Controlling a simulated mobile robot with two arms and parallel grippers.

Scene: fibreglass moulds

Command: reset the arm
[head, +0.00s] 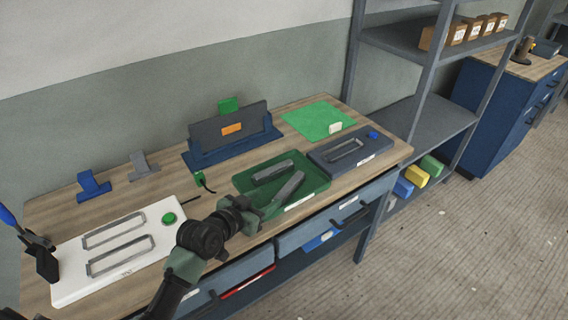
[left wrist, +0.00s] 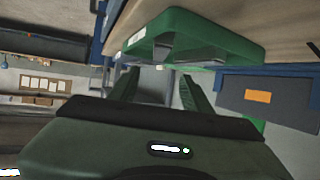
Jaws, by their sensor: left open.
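My left arm reaches up from the bottom of the head view, and its left gripper (head: 257,213) is at the front left edge of the green tray (head: 315,188). In the left wrist view its two fingers (left wrist: 160,88) stand apart with nothing between them. The green tray also shows beyond them in that view (left wrist: 205,28), with grey metal parts partly visible in it. In the head view two grey bars (head: 288,187) lie in the tray. I cannot tell whether the gripper touches the tray. My right gripper is in neither view.
The white board (head: 72,287) with two frames and a green button lies at the left. A dark panel with an orange label (head: 232,128) stands behind the tray. A dark fixture (head: 378,150) sits to the right. Grey shelving (head: 405,42) rises beyond the bench; open floor lies right.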

